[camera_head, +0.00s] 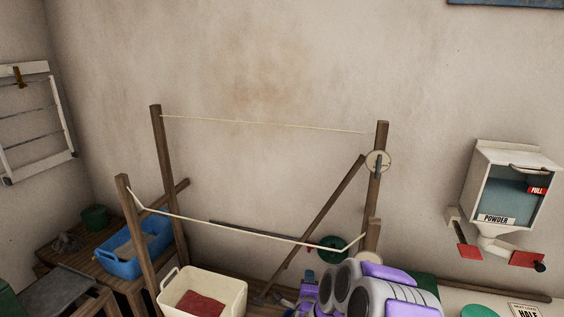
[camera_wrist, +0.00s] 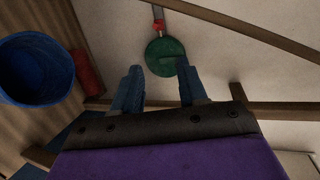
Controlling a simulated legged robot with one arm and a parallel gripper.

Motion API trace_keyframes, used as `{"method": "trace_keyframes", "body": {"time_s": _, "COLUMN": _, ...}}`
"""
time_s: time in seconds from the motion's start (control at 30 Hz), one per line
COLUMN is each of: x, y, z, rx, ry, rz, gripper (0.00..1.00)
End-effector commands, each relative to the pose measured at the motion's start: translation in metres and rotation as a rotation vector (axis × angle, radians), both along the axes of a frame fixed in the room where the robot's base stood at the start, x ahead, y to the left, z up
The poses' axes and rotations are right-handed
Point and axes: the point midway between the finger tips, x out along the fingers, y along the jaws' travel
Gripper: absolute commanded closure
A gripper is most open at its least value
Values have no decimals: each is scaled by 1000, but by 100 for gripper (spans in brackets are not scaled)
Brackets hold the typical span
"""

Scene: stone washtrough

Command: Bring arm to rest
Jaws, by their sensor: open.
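My gripper (camera_wrist: 158,68) shows in the wrist view with its two blue fingers apart and nothing between them. Behind the fingertips is a green round thing (camera_wrist: 165,50) with a red piece above it, against the pale wall. In the head view my purple and white arm is folded at the bottom, right of centre. The gripper's fingers cannot be made out clearly there.
A wooden frame with cords (camera_head: 159,170) stands ahead. A cream tub (camera_head: 236,290) with red contents is left of my arm. A blue basin (camera_head: 122,262) sits farther left. A powder dispenser (camera_head: 513,185) hangs right. A blue bucket (camera_wrist: 35,88) shows at the wrist view's left.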

Motion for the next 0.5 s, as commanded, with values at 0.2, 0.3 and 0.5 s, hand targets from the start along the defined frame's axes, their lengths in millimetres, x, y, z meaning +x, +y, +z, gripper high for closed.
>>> {"method": "trace_keyframes", "body": {"time_s": 0.2, "x": -27, "y": 33, "z": 34, "rx": -148, "ry": 208, "rz": 249, "gripper": 58}}
{"method": "trace_keyframes", "body": {"time_s": 0.3, "x": -50, "y": 44, "z": 46, "rx": -234, "ry": 300, "rz": 373, "gripper": 58}}
{"method": "trace_keyframes", "body": {"time_s": 0.5, "x": -111, "y": 51, "z": 68, "rx": -423, "ry": 473, "rz": 624, "gripper": 58}}
